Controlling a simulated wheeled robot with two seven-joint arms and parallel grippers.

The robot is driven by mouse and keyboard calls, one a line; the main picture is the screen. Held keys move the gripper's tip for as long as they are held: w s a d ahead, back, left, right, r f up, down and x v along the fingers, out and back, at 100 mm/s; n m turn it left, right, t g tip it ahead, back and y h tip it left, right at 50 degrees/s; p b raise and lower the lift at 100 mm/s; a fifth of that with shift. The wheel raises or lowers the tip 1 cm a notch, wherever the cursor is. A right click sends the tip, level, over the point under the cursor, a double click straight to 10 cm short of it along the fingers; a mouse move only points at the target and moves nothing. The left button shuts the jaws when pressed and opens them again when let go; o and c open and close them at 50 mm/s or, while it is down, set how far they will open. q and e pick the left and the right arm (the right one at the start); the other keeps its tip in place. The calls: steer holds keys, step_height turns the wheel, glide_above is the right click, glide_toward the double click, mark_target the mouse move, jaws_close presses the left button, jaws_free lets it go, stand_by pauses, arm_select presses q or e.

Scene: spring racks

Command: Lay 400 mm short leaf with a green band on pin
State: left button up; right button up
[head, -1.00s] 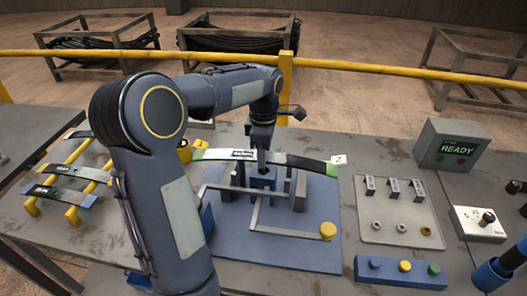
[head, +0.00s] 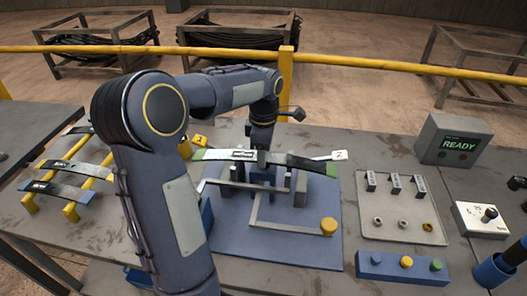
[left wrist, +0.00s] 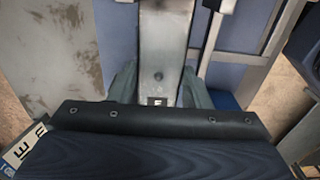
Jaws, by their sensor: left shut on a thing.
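My left gripper (head: 262,158) is shut on a curved, dark and pale leaf (head: 300,161) with green at its ends. It holds the leaf crosswise, close above the blue fixture (head: 230,245). In the left wrist view the leaf (left wrist: 165,45) runs away from the jaws, with a small dark round spot near its middle line. The fixture has grey posts (head: 300,187) and a blue centre block. The pin cannot be made out; the leaf and gripper cover the area above the block. I cannot tell whether the leaf touches the fixture. My right gripper is not in view.
A rack with yellow rails (head: 72,213) at the left holds other leaves (head: 80,168). A plate with small clips and rings (head: 400,208), a button box (head: 400,269), a READY display (head: 452,142) and a dial box (head: 481,220) stand at the right.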

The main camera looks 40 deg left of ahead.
arm_select(q)
steer(key=shift+f+b, duration=0.65)
steer(key=shift+f, duration=0.3)
steer(key=o, duration=1.1)
steer(key=shift+o, duration=0.8)
steer(key=shift+f, duration=0.15)
steer(key=o, duration=0.4)
steer(key=shift+r+p, duration=3.15)
steer(key=shift+r, duration=0.5)
